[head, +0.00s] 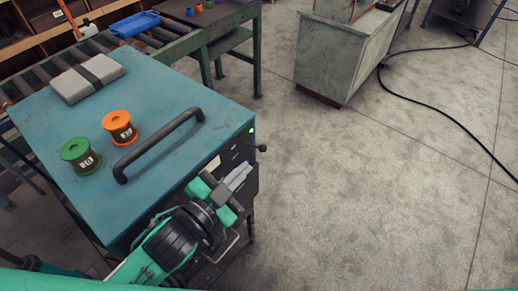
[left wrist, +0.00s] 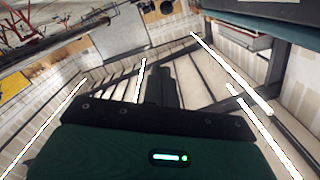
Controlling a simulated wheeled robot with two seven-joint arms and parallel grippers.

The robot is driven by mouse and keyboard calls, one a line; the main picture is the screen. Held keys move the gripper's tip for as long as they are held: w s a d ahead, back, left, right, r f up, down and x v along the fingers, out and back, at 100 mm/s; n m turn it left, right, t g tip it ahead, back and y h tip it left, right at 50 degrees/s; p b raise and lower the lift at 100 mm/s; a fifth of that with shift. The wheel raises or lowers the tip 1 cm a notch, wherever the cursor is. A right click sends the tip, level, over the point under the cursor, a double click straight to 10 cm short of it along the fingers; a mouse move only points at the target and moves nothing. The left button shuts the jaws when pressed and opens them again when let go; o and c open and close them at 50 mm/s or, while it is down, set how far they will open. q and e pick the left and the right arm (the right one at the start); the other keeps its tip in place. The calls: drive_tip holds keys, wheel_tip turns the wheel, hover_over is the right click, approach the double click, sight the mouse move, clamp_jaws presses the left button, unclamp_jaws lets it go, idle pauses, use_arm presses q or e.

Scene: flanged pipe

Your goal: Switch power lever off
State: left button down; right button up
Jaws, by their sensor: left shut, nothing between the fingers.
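The power lever (head: 262,148) is a short dark stem with a round black knob. It sticks out from the front right edge of the teal-topped machine cabinet (head: 190,95), just below a small lit green lamp (head: 252,130). My left gripper (head: 240,174) is shut and empty, with its grey fingers pointing up and right. In the picture it is below and left of the lever knob, apart from it, in front of the cabinet's dark front panel. The lever does not show in the left wrist view. My right gripper is not in view.
A black handle (head: 158,144), an orange spool (head: 120,126), a green spool (head: 79,156) and a grey case (head: 88,78) are on the cabinet top. A roller conveyor with a blue tray (head: 134,24) stands behind.

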sight(261, 151)
use_arm(q)
drive_tip(key=p+x, duration=0.1)
drive_tip(key=x, duration=0.2)
drive_tip(key=f+p+x, duration=0.1)
drive_tip(key=x, duration=0.2)
drive_tip(key=a+f+p+x, duration=0.1)
drive_tip(key=p+x, duration=0.1)
drive_tip(key=x, duration=0.1)
drive_tip(key=shift+w, duration=0.4)
drive_tip(key=shift+w+a+f, duration=0.1)
drive_tip(key=shift+f, duration=0.25)
drive_tip(key=shift+w+a+f, duration=0.15)
drive_tip(key=shift+f, duration=0.15)
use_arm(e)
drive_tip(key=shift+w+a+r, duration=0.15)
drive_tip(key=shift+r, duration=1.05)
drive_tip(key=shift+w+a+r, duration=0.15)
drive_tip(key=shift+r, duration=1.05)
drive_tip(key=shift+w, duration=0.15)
use_arm(q)
drive_tip(key=shift+f, duration=0.1)
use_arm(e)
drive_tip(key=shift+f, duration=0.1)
use_arm(q)
drive_tip(key=shift+s+d+f+m, duration=0.1)
drive_tip(key=shift+d+f+m, duration=0.1)
drive_tip(key=shift+m, duration=0.2)
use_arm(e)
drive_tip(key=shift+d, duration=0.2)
